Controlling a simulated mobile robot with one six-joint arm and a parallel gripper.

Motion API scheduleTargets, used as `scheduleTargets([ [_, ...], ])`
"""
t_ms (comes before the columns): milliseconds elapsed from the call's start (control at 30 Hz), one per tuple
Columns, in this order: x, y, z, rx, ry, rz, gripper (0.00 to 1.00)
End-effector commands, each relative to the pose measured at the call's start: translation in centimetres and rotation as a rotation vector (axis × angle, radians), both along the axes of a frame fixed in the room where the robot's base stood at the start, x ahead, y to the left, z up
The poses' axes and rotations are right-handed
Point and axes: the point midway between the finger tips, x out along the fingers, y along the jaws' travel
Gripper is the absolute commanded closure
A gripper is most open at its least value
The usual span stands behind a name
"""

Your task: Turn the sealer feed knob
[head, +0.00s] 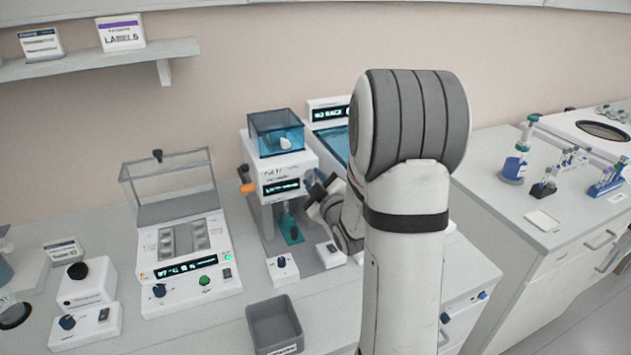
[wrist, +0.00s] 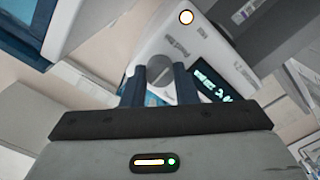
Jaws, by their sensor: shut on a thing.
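The machine with a clear blue hopper, a white head and a lit display (head: 283,186) stands near the middle of the bench in the head view. My gripper (head: 315,190) is at the right side of its head, largely hidden behind my arm. In the wrist view, a round grey knob (wrist: 159,71) sits on the machine's white face, left of a lit display (wrist: 213,84). My gripper's dark blue fingers (wrist: 160,87) are on both sides of the knob and shut on it. The knob's small lettering is unreadable.
A balance-like device with a clear lid (head: 190,265) stands to the left. A grey bin (head: 273,325) is at the front. Small control boxes (head: 283,268) stand before the machine. A second bench with bottles and racks (head: 545,187) is on the right.

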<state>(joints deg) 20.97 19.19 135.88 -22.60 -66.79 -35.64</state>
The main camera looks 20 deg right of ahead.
Motion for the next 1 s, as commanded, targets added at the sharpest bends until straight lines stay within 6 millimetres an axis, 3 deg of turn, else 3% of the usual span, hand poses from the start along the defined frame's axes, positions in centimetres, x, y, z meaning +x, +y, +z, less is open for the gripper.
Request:
scheduleTargets([
  [200,-0.01,0.04,-0.01,0.0,0.001,0.001,0.96],
  [567,0.0,0.06,-0.28,0.057,-0.001,0.001,0.96],
  [1000,-0.02,0.07,-0.49,0.4,-0.005,0.001,0.96],
])
